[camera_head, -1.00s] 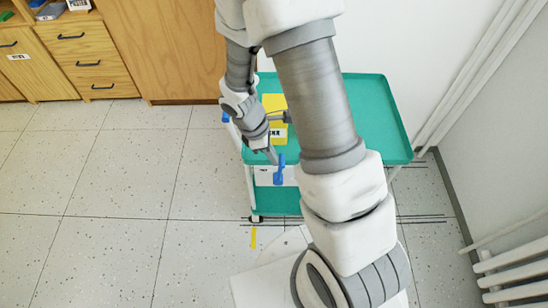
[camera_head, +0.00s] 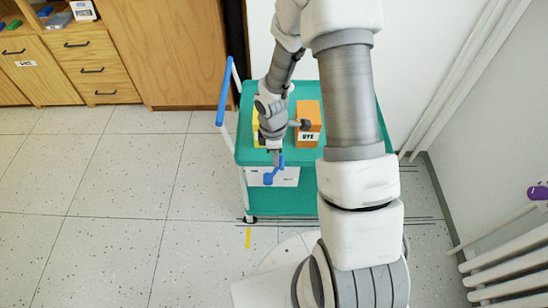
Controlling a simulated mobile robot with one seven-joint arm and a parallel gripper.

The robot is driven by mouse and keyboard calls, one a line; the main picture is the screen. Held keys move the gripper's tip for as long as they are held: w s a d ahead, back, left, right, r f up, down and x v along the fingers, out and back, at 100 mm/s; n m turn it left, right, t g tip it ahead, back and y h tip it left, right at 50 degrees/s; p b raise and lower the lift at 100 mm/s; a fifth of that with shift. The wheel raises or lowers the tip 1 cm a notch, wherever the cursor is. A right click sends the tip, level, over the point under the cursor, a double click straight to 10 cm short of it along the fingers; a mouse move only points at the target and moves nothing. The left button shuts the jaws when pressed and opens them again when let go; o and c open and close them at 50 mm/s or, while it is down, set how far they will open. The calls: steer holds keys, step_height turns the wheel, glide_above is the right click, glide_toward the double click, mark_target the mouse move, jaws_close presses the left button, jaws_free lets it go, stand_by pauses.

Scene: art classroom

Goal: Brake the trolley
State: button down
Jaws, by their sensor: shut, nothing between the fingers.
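The trolley (camera_head: 244,140) has green trays and stands against the wall, partly hidden behind my arm. Its long blue push handle (camera_head: 224,95) is at the left side. A small blue lever (camera_head: 269,178) is at the trolley's front, over a white panel (camera_head: 288,178). The lever is tilted, its lower end toward the left. My gripper (camera_head: 276,159) points down at the front edge and is shut with nothing held. Its tips overlap the lever's upper end in this view; I cannot tell whether they touch it.
An orange box (camera_head: 308,118) and a partly hidden yellow box (camera_head: 256,132) stand on the top tray. Wooden cabinets (camera_head: 75,65) are at the back left. A radiator (camera_head: 508,275) is at the right. A yellow strip (camera_head: 248,238) marks the floor; the left floor is clear.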

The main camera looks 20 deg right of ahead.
steer(key=shift+s+d+f+y+p, duration=0.1)
steer(key=shift+s+d+y+p, duration=0.1)
steer(key=shift+d+y+p, duration=0.3)
steer(key=shift+s+d+f+y+p, duration=0.15)
steer(key=shift+d+y+p, duration=0.15)
steer(key=shift+d, duration=0.25)
steer(key=s+d+f+t+y+p, duration=0.1)
steer(key=s+d+f+y, duration=0.1)
steer(key=d+f, duration=0.6)
steer(key=shift+s+d+f+y, duration=0.35)
steer(key=shift+s+f+y, duration=0.05)
steer(key=shift+s+f, duration=0.05)
steer(key=shift+s+d+f, duration=0.1)
steer(key=shift+f, duration=0.05)
stand_by(0.3)
